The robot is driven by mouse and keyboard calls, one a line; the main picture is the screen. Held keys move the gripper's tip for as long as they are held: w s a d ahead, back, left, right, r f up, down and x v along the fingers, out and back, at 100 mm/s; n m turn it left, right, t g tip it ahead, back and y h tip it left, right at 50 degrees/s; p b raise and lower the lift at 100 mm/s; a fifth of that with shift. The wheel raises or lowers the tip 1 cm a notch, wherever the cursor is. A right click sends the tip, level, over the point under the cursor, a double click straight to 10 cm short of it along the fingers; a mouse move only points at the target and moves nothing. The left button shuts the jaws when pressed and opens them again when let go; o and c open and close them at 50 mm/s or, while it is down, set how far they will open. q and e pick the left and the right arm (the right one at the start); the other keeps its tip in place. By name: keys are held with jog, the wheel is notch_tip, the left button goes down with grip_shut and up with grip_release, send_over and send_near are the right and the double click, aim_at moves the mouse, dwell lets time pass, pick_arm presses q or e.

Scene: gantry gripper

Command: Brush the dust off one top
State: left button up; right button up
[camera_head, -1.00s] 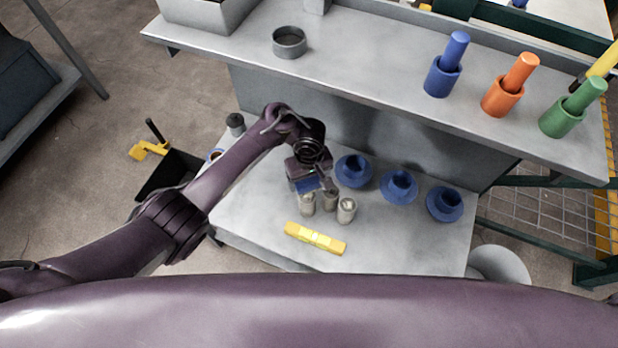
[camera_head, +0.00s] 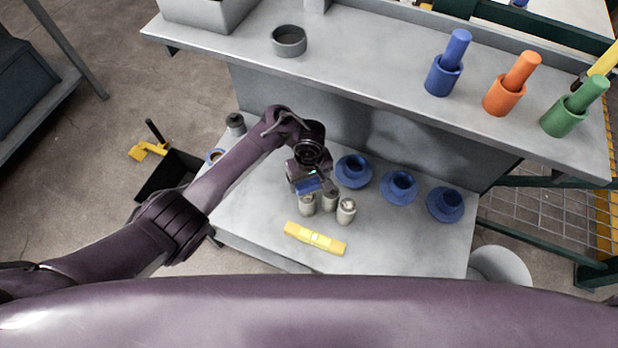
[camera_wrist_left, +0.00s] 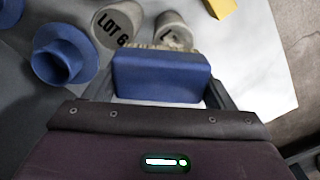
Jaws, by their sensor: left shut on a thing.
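My left gripper (camera_head: 308,182) is shut on a blue brush (camera_head: 306,187), just above and behind a group of three grey cylinders. The left cylinder (camera_head: 307,205) is nearest the brush, the middle one (camera_head: 330,201) stands beside it, and the right one (camera_head: 346,211) is a little nearer to me. In the left wrist view the blue brush block (camera_wrist_left: 160,78) sits between the fingers with pale bristles on its far side. The bristles overlap one cylinder (camera_wrist_left: 173,25); I cannot tell if they touch it. Another cylinder (camera_wrist_left: 114,27) is marked "LOT 6". My right gripper is out of view.
A yellow bar (camera_head: 315,238) lies in front of the cylinders on the grey table (camera_head: 400,245). Several blue flanged pieces (camera_head: 399,187) stand to the right. A raised shelf (camera_head: 370,65) behind carries blue, orange and green cups with rods. A black bin (camera_head: 172,177) is at left.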

aim_at(303, 189)
pick_arm(q)
jog(key=shift+a+f+b, duration=0.1)
jog(key=shift+f+b, duration=0.3)
jog(key=shift+f, duration=0.35)
jog(key=shift+s, duration=0.1)
jog(key=s+p, duration=0.1)
jog(key=p, duration=0.1)
jog(key=shift+s+a+r+p, duration=0.15)
jog(key=shift+s+a+p, duration=0.1)
jog(key=shift+s+p, duration=0.15)
jog(key=shift+s+a+p, duration=0.4)
jog(key=shift+s+p, duration=0.25)
jog(key=shift+s+a+p, duration=0.1)
jog(key=shift+s+p, duration=0.2)
jog(key=shift+r+p, duration=0.1)
jog(key=shift+p, duration=0.35)
jog(key=shift+w+d+f+b, duration=0.1)
jog(key=shift+w+d+b, duration=0.25)
jog(key=shift+w, duration=0.25)
jog(key=shift+w+d+f+b, duration=0.1)
jog(key=shift+w+d+b, duration=0.1)
jog(key=shift+w+b, duration=0.3)
jog(key=shift+w+d+r, duration=0.1)
jog(key=shift+w+d, duration=0.05)
jog(key=shift+w, duration=0.3)
jog(key=shift+w+d+r, duration=0.1)
jog(key=shift+w+d, duration=0.05)
jog(key=shift+w, duration=0.25)
